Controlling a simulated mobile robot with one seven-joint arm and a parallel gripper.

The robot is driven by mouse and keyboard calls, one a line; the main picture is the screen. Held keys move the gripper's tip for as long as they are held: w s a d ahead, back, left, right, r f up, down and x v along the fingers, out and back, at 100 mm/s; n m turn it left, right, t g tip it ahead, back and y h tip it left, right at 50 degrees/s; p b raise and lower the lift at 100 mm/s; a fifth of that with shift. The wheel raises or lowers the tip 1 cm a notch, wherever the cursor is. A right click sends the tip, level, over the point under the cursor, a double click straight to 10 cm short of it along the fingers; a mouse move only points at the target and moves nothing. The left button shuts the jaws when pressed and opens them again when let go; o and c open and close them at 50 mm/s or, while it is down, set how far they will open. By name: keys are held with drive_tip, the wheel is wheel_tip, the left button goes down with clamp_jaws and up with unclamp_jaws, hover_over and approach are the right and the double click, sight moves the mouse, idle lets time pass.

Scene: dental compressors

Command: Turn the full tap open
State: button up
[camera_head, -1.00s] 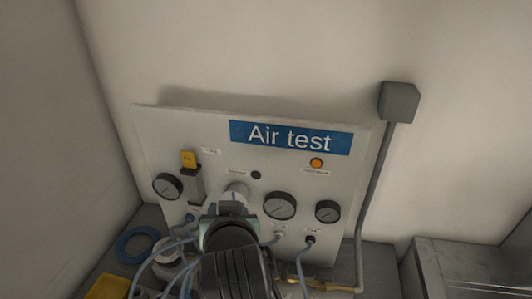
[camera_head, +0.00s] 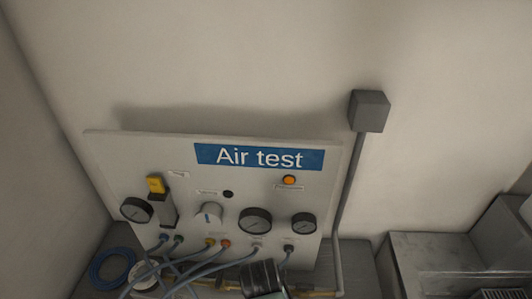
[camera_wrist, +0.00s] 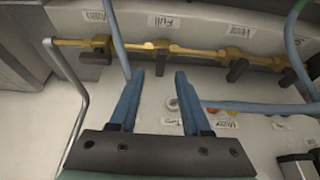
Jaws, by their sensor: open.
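In the wrist view a brass pipe (camera_wrist: 200,50) runs across the panel with several black-handled taps. The full tap (camera_wrist: 161,58) is the one under the "Full" label (camera_wrist: 165,21); its dark handle points down the picture, across the pipe. My gripper (camera_wrist: 160,73) is open and empty. Its two blue fingers point at the full tap, one tip on each side of the handle's line and just short of it in the picture. I cannot tell the gap in depth. In the head view only my dark wrist shows at the bottom, and the full tap is not discernible.
A neighbouring tap (camera_wrist: 98,50) is to the left and another (camera_wrist: 236,69) to the right. Blue hoses (camera_wrist: 116,38) cross near the pipe.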

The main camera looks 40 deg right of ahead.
drive_tip(key=shift+x, duration=1.8)
clamp_jaws()
